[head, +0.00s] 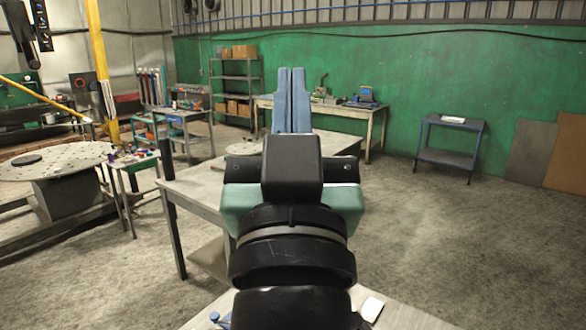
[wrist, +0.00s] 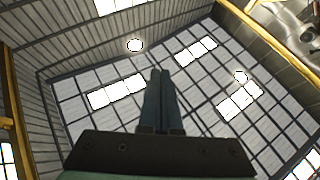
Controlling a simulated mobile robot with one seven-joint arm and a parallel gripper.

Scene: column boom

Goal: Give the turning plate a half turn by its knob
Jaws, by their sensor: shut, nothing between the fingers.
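A pale round plate (head: 243,148), which looks like the turning plate, lies on the grey table in the middle of the head view. My gripper and wrist cover its right part, and I cannot make out its knob. My gripper (head: 291,70) points upward, with its two blue fingers side by side and shut on nothing. In the wrist view the closed fingers (wrist: 160,72) stand against the roof, apart from the plate; neither plate nor knob can be made out there.
The grey table (head: 190,185) carries the plate. A large round perforated table (head: 55,160) stands at the left, beside a small table with coloured items (head: 132,157). A workbench (head: 345,108) and blue cart (head: 449,145) stand at the back. The floor at right (head: 450,230) is clear.

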